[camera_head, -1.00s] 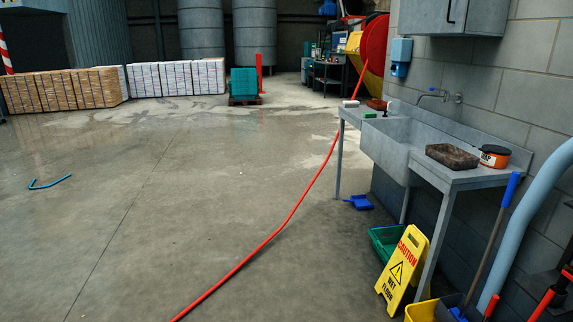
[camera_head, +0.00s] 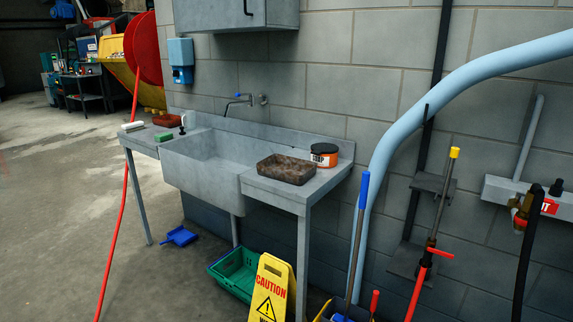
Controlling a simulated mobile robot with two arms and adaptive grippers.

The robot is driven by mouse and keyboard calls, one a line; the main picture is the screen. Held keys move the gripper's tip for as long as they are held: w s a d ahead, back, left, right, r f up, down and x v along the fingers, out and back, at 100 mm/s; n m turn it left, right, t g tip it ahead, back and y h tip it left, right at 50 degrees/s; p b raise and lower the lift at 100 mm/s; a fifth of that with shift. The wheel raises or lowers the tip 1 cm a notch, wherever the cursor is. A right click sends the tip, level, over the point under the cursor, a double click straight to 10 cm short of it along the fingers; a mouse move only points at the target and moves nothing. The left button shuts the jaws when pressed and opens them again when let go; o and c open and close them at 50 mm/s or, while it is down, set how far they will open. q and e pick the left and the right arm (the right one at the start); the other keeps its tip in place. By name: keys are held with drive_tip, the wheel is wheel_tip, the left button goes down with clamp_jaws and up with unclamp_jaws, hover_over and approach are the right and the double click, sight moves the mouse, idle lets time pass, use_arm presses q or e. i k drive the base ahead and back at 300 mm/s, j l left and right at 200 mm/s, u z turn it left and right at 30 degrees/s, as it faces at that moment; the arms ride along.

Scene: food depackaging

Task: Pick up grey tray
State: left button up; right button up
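A shallow, dirty brown-grey tray (camera_head: 287,169) lies on the right-hand top of the grey metal sink unit (camera_head: 215,165). Neither of my grippers shows in the head view.
An orange tub with a dark lid (camera_head: 324,155) stands right behind the tray. A red hose (camera_head: 117,225) crosses the floor; open floor lies left.

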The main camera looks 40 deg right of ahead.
sight(288, 170)
drive_tip(key=i+z, duration=0.7)
drive_tip(key=z, duration=0.15)
drive_tip(key=i+j+z, duration=0.25)
drive_tip(key=z, duration=0.15)
drive_tip(key=i+j+z, duration=0.4)
